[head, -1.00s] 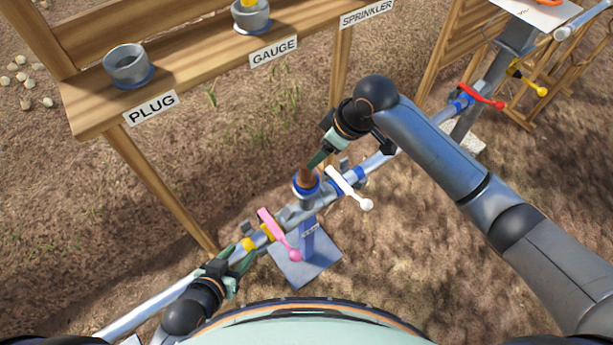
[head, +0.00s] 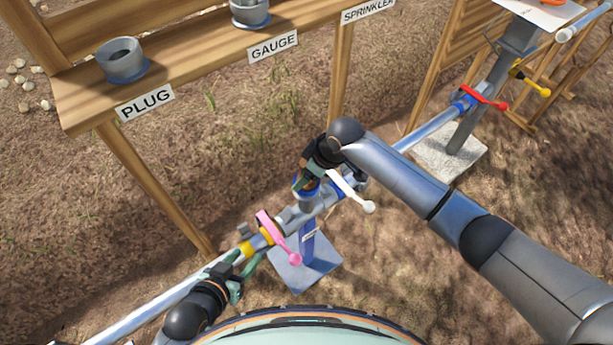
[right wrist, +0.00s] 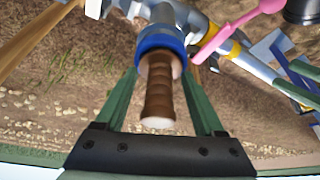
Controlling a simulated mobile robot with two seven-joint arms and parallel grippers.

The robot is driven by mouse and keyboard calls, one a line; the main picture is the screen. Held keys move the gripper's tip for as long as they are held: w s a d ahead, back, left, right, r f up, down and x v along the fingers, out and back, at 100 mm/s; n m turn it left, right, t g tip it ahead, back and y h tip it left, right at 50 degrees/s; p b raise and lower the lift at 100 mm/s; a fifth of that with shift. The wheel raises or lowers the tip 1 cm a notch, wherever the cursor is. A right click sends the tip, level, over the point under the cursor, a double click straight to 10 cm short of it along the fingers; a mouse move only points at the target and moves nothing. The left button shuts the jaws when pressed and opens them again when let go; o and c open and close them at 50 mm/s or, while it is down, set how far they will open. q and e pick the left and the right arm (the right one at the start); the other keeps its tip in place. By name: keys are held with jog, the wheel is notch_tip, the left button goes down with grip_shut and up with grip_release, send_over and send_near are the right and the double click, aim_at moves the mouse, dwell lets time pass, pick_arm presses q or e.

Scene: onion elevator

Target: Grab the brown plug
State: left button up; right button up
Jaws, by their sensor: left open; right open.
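The brown plug (right wrist: 158,98) is a ribbed brown piece standing in a blue-ringed socket (right wrist: 160,40) on the grey pipe fitting. In the right wrist view it lies between the two green fingers of my right gripper (right wrist: 157,92), with a gap visible on each side. In the head view my right gripper (head: 305,180) is over the socket and mostly hides the plug. My left gripper (head: 243,264) is open at the pipe, left of the pink-handled valve (head: 276,237). I cannot tell whether it touches the pipe.
A white valve handle (head: 351,191) sits right beside my right gripper. A wooden shelf (head: 200,65) behind carries grey holders (head: 122,62) above PLUG and GAUGE labels. Red (head: 483,96) and yellow (head: 531,82) handles are farther right. Bare ground lies around the pipe.

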grip_shut()
dwell(0.6)
